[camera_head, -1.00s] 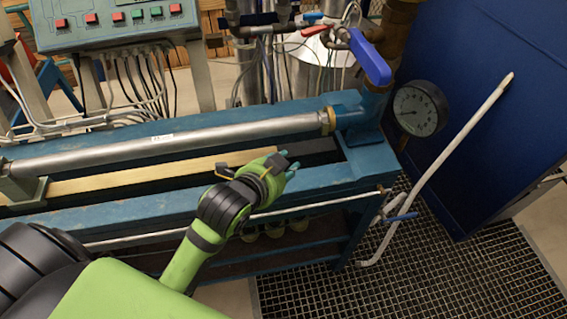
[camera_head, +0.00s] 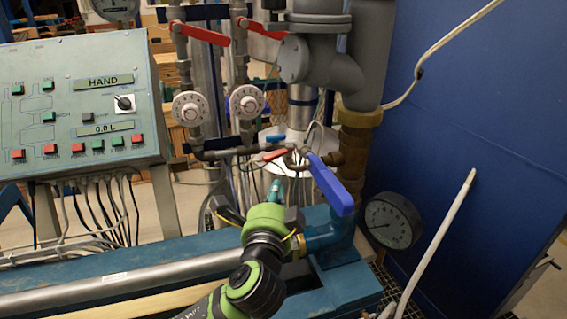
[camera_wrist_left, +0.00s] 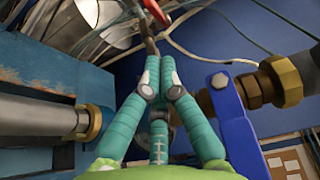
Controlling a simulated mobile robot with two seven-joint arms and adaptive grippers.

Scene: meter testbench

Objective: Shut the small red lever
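The small red lever (camera_head: 275,154) sits on the piping behind the bench, left of the big blue lever. In the left wrist view a red lever (camera_wrist_left: 157,12) shows at the top, beyond the fingertips. My left gripper (camera_head: 276,188) is below the small red lever in the head view and looks apart from it. In the left wrist view the teal fingers of my left gripper (camera_wrist_left: 161,72) come together at their tips, with nothing seen held between them. My right gripper is not in view.
A big blue lever (camera_head: 331,184) is close to the right of my left gripper. Two larger red levers (camera_head: 200,33) (camera_head: 262,28) are higher up. A small blue lever (camera_head: 275,140) is just above the small red one. A pressure gauge (camera_head: 390,221) is at the right.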

